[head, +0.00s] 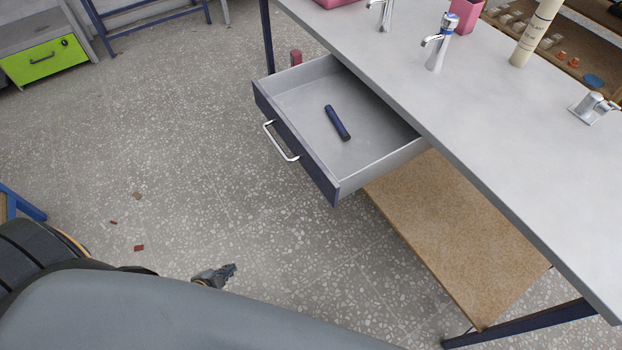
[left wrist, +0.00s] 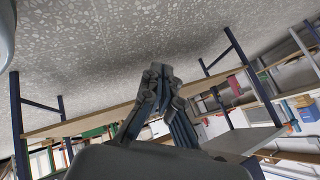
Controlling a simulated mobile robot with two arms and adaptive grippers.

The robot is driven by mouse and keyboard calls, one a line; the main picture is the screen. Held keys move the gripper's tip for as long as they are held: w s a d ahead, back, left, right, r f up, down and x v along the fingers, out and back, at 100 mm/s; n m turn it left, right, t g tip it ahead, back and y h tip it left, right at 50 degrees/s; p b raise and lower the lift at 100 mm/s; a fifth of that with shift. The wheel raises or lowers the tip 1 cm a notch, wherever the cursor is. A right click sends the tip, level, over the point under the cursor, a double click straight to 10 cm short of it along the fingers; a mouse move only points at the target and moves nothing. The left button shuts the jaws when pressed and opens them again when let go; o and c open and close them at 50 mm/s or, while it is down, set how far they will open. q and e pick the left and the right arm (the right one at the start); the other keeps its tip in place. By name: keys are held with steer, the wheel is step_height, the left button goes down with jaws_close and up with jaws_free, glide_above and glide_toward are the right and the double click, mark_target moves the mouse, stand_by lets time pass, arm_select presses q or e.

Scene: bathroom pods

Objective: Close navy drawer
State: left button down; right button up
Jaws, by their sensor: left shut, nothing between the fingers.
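The navy drawer (head: 293,143) under the grey worktop is pulled well out in the head view. It has a navy front with a silver bar handle (head: 280,141) and a grey inside. A dark blue cylindrical object (head: 337,122) lies in it. My left gripper (head: 232,268) is shut and empty, low over the floor in front of the drawer and well apart from it. The left wrist view shows the shut fingers (left wrist: 158,72) up close, with floor, benches and shelves beyond. My right gripper is in neither view.
The worktop (head: 480,120) carries taps and a cream bottle (head: 536,33). A brown lower shelf (head: 455,235) lies below, right of the drawer. A lime-green drawer (head: 43,63) is at the far left. The speckled floor (head: 180,150) left of the drawer is mostly clear, with small scraps.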

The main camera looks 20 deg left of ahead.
arm_select(q)
steer(key=w+d+r+m+t+h+b, duration=0.1)
steer(key=w+r+m+t+h, duration=0.1)
steer(key=w+r+m, duration=0.3)
steer(key=w+d+r+m+t+h, duration=0.1)
steer(key=w+r+t, duration=0.1)
steer(key=r, duration=0.5)
steer(key=m+t+h+b, duration=0.2)
steer(key=m+h, duration=0.5)
steer(key=m, duration=0.2)
glide_toward(325, 177)
steer(key=x, duration=0.7)
steer(key=shift+w+f+p, duration=0.1)
steer(key=shift+p, duration=0.2)
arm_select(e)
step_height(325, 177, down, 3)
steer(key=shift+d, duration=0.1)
